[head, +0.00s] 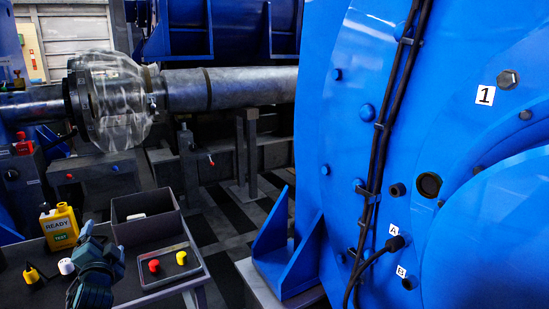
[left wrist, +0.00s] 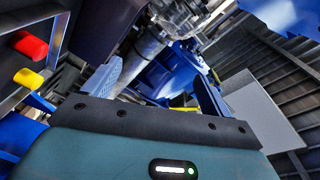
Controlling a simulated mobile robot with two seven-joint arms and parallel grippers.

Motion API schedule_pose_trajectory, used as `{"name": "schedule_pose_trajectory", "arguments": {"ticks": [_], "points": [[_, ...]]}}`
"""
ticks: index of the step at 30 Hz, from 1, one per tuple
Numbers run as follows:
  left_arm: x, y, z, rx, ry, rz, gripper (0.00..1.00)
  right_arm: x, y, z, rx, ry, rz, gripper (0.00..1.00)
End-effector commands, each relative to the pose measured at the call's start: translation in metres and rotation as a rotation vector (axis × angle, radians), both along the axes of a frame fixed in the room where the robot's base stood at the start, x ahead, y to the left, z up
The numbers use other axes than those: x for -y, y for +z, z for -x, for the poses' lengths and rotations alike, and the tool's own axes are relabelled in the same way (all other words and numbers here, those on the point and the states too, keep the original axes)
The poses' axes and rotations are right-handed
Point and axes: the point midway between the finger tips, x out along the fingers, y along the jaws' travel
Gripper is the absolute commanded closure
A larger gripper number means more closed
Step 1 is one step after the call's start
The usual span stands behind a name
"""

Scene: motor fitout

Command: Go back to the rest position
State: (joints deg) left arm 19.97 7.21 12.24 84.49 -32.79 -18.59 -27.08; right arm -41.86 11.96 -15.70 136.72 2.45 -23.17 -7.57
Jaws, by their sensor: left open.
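My left gripper (head: 103,243) is open and empty in the head view, low at the left. It is above the front of the dark workbench, between a yellow tester marked READY and TEST (head: 60,227) and a tray (head: 188,266). In the left wrist view, my gripper's teal housing with a lit green light fills the bottom. No object shows between its fingers. My right gripper is not in view.
The tray holds a red knob (head: 154,266) and a yellow knob (head: 181,258). An open grey bin (head: 150,228) stands behind my left gripper. A large blue motor housing (head: 345,130) with a cable plugged at A fills the right. A shaft (head: 230,88) crosses behind.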

Motion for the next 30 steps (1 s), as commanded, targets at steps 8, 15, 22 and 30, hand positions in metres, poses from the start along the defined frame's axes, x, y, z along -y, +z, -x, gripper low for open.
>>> {"name": "schedule_pose_trajectory", "arguments": {"ticks": [8,15,22,30], "points": [[0.062,-0.013,0.058,-0.093,-0.132,0.194,0.15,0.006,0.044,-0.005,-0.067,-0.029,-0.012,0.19],[0.151,-0.015,0.158,-0.235,-0.262,0.519,0.15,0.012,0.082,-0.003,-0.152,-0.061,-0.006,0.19],[0.236,0.009,0.275,-0.401,-0.313,0.903,0.15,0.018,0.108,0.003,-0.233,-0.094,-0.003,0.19],[0.274,0.025,0.33,-0.477,-0.306,1.101,0.15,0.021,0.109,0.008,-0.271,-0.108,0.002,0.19]]}}
